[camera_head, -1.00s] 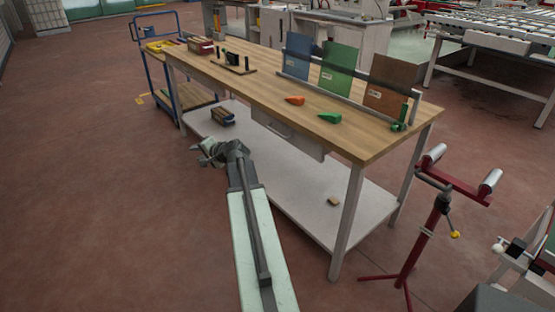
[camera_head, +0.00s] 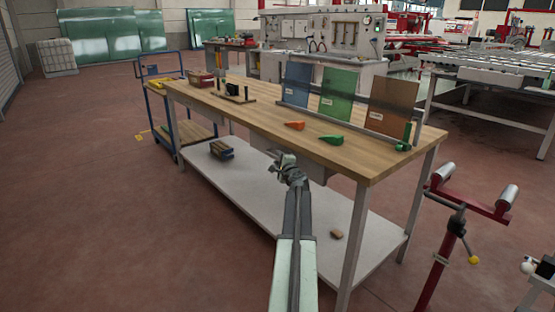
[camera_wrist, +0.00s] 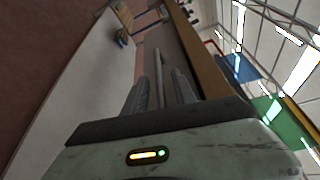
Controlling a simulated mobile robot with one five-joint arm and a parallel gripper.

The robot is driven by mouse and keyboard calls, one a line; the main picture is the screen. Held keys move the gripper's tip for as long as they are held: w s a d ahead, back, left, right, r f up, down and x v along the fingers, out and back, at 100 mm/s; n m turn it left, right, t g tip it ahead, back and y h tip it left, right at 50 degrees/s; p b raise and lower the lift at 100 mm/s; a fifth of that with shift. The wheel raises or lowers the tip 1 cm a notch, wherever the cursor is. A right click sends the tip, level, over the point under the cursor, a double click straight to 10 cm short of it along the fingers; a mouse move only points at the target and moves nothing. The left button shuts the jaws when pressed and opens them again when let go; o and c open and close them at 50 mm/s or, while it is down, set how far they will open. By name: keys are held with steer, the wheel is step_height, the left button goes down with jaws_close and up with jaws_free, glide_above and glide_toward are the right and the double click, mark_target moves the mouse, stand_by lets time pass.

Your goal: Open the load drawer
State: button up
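The load drawer (camera_head: 319,168) is a grey box under the front edge of the wooden worktable (camera_head: 240,108). It looks shut, though my arm covers part of its front. My gripper (camera_head: 280,158) is in front of the drawer, below the tabletop edge. In the wrist view, my gripper (camera_wrist: 160,92) is open, with its two ridged fingers apart. A slim grey bar, which looks like the drawer handle (camera_wrist: 157,72), shows lined up between the fingers, beside the grey drawer front (camera_wrist: 184,58). I cannot tell whether the fingers touch it.
An orange clamp (camera_head: 294,126) and a green clamp (camera_head: 331,139) lie on the tabletop before upright coloured panels (camera_head: 336,92). A lower shelf (camera_head: 235,185) holds a small block (camera_head: 336,234). A red roller stand (camera_head: 450,225) is at right. Floor at left is clear.

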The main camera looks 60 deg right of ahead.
steer(key=shift+x, duration=1.1)
steer(key=shift+a, duration=0.1)
jaws_close()
stand_by(0.3)
